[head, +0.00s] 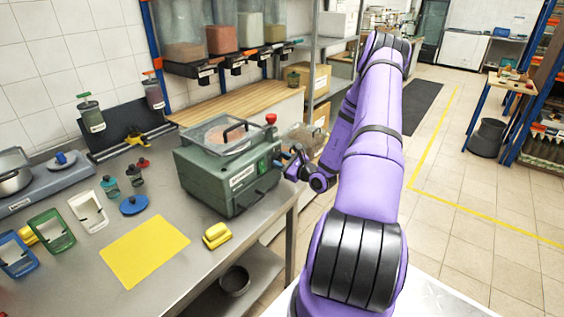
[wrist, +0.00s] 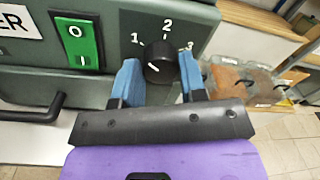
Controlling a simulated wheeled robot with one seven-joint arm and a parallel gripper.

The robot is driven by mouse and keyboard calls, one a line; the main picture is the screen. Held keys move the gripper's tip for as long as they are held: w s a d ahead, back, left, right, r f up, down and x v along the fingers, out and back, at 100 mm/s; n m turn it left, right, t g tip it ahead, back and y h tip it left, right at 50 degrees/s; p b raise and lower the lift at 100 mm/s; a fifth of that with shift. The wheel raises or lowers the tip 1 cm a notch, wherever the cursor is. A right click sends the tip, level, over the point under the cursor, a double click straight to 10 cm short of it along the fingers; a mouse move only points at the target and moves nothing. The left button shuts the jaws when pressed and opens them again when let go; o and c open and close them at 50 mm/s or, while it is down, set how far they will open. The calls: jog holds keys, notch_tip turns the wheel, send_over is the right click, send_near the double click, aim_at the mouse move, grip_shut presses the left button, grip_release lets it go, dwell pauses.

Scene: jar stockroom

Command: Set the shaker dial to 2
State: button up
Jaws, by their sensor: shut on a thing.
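The shaker (head: 215,177) is a dark green box with a clear lid, standing on the steel bench. In the wrist view its front panel (wrist: 105,87) carries a round black dial (wrist: 161,60) with the numbers 1, 2 and 3 around it. The 2 is above the dial, the 1 at upper left and the 3 at right. A small white mark shows low on the dial's face, left of centre; I cannot tell surely which number it points to. My gripper (wrist: 160,80) is shut on the dial, with one blue fingertip on each side.
A green switch (wrist: 78,40) marked 0 and I sits left of the dial, and a black handle (wrist: 38,108) is below it. A yellow mat (head: 145,250) and a yellow block (head: 217,235) lie on the bench. Clear bins (wrist: 235,80) stand beyond the shaker.

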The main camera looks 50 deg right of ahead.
jog(key=m, duration=0.5)
jog(key=shift+d, duration=0.1)
jog(key=m, duration=0.4)
jog(key=shift+m+g+y, duration=0.3)
jog(key=shift+m, duration=0.1)
dwell(0.3)
jog(key=o, duration=0.9)
jog(key=s, duration=1.1)
jog(key=shift+d+r, duration=0.25)
jog(key=shift+d, duration=0.1)
jog(key=shift+w, duration=0.1)
